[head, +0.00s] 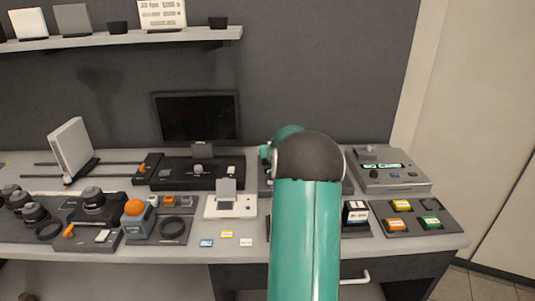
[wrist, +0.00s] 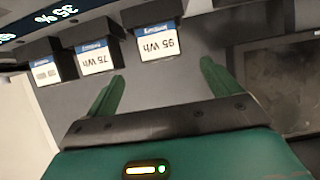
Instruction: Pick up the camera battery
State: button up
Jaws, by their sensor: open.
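In the wrist view, three dark camera batteries with white and blue labels stand in a row. In the head view, one battery (head: 356,213) shows right of my arm; my arm hides the others and my gripper.
A dark tray with orange, yellow and green cards (head: 413,219) lies right of the batteries. A grey console (head: 390,179) stands behind it. The desk (head: 190,250) is crowded with camera gear on the left; a monitor (head: 197,117) stands at the back.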

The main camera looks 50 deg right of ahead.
jog(key=x, duration=0.5)
jog(key=shift+d+f, duration=0.15)
jog(key=shift+d, duration=0.25)
jog(key=x, duration=0.4)
jog(key=shift+w+a, duration=0.2)
jog(key=shift+w+d+f, duration=0.25)
jog(key=shift+w+d, duration=0.1)
jog(key=shift+d, duration=0.15)
jog(key=shift+c, duration=0.2)
jog(key=c, duration=1.1)
jog(key=shift+r, duration=0.15)
jog(key=c, duration=0.3)
jog(key=shift+c, duration=0.2)
